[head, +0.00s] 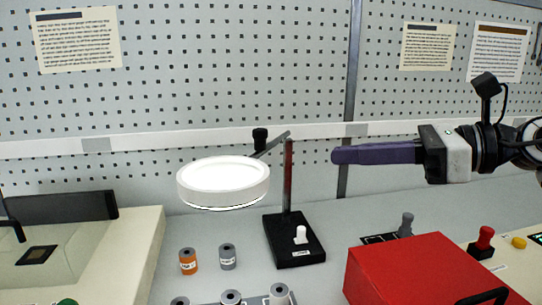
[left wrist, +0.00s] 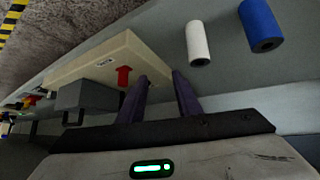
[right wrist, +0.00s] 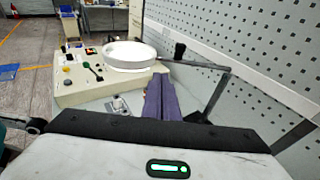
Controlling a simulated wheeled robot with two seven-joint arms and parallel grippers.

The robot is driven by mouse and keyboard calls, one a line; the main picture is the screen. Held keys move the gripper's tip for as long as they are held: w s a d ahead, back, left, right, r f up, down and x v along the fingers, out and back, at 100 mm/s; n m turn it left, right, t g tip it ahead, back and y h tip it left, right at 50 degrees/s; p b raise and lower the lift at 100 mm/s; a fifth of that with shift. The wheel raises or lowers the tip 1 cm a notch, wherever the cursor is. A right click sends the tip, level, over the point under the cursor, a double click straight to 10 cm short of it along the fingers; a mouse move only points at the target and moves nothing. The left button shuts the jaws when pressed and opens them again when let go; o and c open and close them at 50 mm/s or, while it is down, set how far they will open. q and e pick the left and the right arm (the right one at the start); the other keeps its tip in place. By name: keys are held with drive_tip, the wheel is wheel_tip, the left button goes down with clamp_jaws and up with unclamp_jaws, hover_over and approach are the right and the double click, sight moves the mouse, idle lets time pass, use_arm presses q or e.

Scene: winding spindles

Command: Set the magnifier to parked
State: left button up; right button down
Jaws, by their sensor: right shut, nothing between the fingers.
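The magnifier (head: 222,183) has a round white head on a grey arm. The arm joins a dark red post (head: 288,175) on a black base (head: 294,254) with a small white lever. A black knob (head: 260,139) sits on the arm. The head hangs left of the post. The magnifier also shows in the right wrist view (right wrist: 128,55). My right gripper (head: 335,156) is shut and empty, pointing left in the air to the right of the post, apart from it. My left gripper (left wrist: 158,76) is open and empty, and is outside the head view.
A red box (head: 435,270) stands at front right. Orange (head: 188,262) and grey (head: 227,257) spools stand below the magnifier head. A beige console (head: 130,245) is at left. White (left wrist: 197,45) and blue (left wrist: 262,27) cylinders lie ahead of my left gripper. A pegboard wall closes the back.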

drive_tip(key=p, duration=0.3)
approach(256, 146)
drive_tip(key=s+a+f, duration=0.2)
drive_tip(key=a, duration=0.3)
drive_tip(key=shift+w+a+f, duration=0.3)
drive_tip(key=shift+w+a, duration=0.25)
drive_tip(key=shift+a, duration=0.15)
drive_tip(key=shift+a, duration=0.1)
